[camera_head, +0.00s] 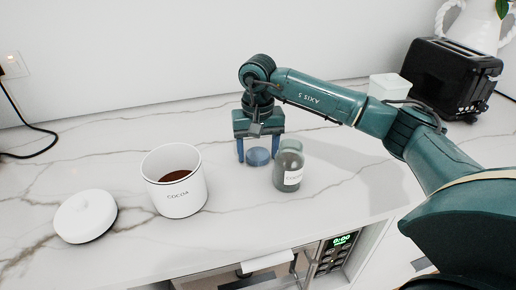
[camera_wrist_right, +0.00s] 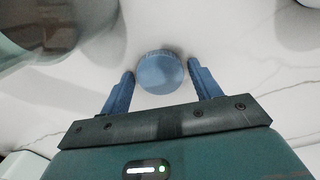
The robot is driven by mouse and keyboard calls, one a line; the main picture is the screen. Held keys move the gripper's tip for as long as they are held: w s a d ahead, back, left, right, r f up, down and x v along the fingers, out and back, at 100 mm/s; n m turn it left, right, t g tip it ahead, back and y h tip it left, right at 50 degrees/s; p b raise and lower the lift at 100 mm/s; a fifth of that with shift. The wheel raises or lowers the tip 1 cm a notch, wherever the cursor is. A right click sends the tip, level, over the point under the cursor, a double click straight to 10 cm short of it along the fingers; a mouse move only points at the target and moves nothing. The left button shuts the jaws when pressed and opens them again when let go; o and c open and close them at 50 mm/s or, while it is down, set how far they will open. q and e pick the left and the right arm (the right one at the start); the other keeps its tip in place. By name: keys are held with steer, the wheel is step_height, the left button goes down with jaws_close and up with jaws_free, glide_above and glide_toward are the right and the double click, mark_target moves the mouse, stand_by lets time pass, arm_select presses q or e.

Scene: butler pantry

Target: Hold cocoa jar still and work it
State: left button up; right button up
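A white cocoa jar (camera_head: 177,198) marked COCOA stands upright and uncovered on the counter, with brown content inside. Its white lid (camera_head: 85,217) lies to its left. A small glass jar (camera_head: 289,171) with a white label stands upright to the right; its label is too small to read surely. A round blue cap (camera_head: 258,157) appears to lie on the counter beside the glass jar. My right gripper (camera_head: 259,156) points down, its blue fingers on either side of the cap. In the wrist view the cap (camera_wrist_right: 160,73) sits just beyond the open fingers, with gaps. My left gripper is out of view.
A black toaster (camera_head: 450,78), a small white container (camera_head: 389,87) and a white pitcher (camera_head: 473,27) stand at the back right. An appliance with a green display (camera_head: 341,241) is below the counter's front edge. The counter behind the cocoa jar is clear.

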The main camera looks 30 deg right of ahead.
mark_target(258, 154)
steer(key=shift+o, duration=0.7)
steer(key=shift+r, duration=0.3)
step_height(258, 154, up, 12)
steer(key=shift+f, duration=0.15)
